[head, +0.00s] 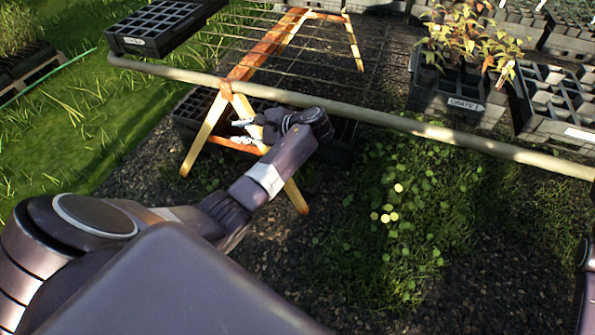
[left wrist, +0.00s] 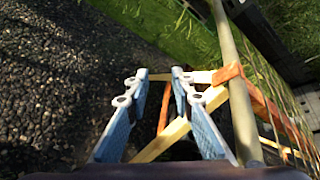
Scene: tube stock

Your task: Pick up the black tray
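A black tray (head: 158,27) with many square cells and a small white label sits at the top left, at the end of the wire rack. Another black tray (head: 192,108) lies low behind the trestle legs, partly hidden by the legs and my arm. My left gripper (head: 243,124) is in front of the trestle, below the pole and apart from the upper tray. In the left wrist view the left gripper (left wrist: 158,76) has its two blue fingers spread, with nothing held between them. My right gripper is out of view.
A long pole (head: 420,128) runs across the front of the rack. A wooden trestle (head: 262,50) stands beneath it. A black crate (head: 440,100) with leafy plants and a crate of empty cells (head: 560,125) stand at right. Grass and gravel lie in front.

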